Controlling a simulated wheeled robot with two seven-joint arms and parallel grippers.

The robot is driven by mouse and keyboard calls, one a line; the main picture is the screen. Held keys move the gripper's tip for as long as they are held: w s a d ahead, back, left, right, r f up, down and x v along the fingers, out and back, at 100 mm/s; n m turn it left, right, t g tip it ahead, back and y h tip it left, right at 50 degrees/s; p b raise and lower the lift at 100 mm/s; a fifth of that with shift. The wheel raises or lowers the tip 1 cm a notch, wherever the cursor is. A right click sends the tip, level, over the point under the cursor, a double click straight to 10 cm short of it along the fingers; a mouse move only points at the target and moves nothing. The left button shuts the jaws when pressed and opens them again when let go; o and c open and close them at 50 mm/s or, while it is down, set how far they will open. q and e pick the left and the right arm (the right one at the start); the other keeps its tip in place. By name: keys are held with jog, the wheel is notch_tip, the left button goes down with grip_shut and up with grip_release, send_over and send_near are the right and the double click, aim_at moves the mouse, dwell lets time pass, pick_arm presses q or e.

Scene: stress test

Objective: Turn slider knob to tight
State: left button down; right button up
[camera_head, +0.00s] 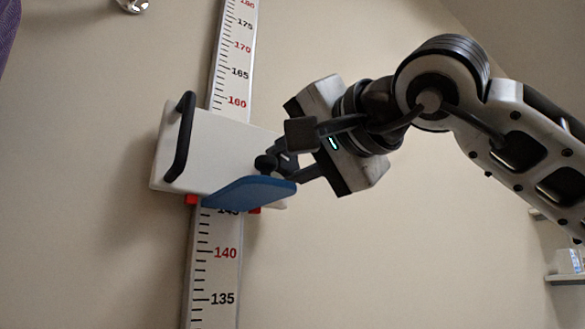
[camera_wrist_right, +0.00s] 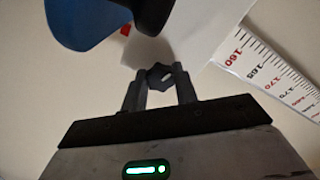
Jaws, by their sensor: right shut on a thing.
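The slider is a white block (camera_head: 215,150) on a wall-mounted height scale (camera_head: 228,255), with a black handle (camera_head: 181,137) on its left and a blue headpiece (camera_head: 248,191) below. A small black knob (camera_head: 265,164) sticks out on the slider's right side; it also shows in the right wrist view (camera_wrist_right: 160,76). My right gripper (camera_head: 281,160) comes in from the right and is shut on the knob. In the right wrist view its two fingers (camera_wrist_right: 160,90) lie on either side of the knob. Any tight marking cannot be made out. My left gripper is not in view.
Red pieces (camera_head: 192,200) show at the slider's lower edge. A shelf (camera_head: 566,279) with pale items stands at the far right. A shiny metal object (camera_head: 132,5) is at the top left. The wall around the scale is bare.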

jog(key=m+b, duration=0.1)
jog(key=m, duration=0.2)
jog(key=shift+m+b, duration=0.4)
jog(key=shift+m, duration=0.5)
jog(key=m+b, duration=0.1)
jog(key=m, duration=0.1)
jog(key=shift+m, duration=0.4)
jog(key=m, duration=0.2)
jog(key=shift+r+m+b, duration=0.1)
jog(key=shift+m+b, duration=0.2)
jog(key=shift+b, duration=0.1)
jog(key=shift+m+b, duration=0.3)
jog(key=shift+m, duration=0.8)
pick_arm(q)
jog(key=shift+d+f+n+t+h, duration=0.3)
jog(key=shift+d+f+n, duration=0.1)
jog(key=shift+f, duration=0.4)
pick_arm(e)
jog(key=shift+r+m, duration=0.1)
jog(key=shift+m, duration=0.7)
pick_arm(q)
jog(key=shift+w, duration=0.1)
pick_arm(e)
jog(key=o, duration=1)
